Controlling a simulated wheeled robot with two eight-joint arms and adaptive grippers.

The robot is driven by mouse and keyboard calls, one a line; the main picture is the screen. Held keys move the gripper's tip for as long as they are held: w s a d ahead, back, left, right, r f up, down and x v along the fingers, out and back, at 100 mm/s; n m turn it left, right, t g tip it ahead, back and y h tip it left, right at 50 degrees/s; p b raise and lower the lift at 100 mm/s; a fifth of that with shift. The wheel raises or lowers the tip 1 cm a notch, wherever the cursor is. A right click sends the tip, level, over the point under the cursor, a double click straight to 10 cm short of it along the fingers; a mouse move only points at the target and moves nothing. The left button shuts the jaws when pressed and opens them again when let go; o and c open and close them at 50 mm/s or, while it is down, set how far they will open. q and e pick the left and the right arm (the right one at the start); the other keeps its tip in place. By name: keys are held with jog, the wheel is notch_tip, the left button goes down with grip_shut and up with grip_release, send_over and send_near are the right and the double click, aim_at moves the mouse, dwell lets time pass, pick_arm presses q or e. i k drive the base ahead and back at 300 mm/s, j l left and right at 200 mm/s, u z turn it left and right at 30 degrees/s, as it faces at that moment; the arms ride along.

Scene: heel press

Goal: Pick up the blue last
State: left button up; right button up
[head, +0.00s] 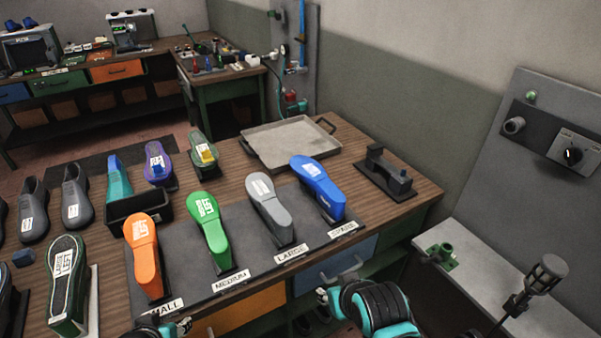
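The blue last (319,188) stands sole-up and tilted on the dark mat (248,248), at its right end behind the "SPARE" label (343,229). A grey last (268,205), a green last (208,225) and an orange last (144,250) stand in a row to its left. My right gripper (333,291) shows at the bottom middle, in front of the bench and apart from the blue last. My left gripper (162,326) is mostly cut off at the bottom edge, near the "SMALL" label. Finger openings are too unclear to judge.
An empty grey tray (290,158) lies behind the blue last. A dark metal fixture (385,172) stands to its right. A black bin (124,217) holding a teal last (118,177) and several shoes fill the left. A grey panel and side shelf (520,290) stand at right.

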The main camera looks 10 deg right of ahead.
aim_at(332, 198)
jog(key=u, duration=2.35)
jog(key=k+l+z, duration=0.2)
jog(key=z, duration=0.25)
jog(key=k+l+z, duration=0.15)
jog(key=l+z, duration=0.2)
jog(key=z, duration=0.15)
jog(key=k+l+z, duration=0.15)
jog(key=l+z, duration=0.3)
jog(key=j, duration=0.1)
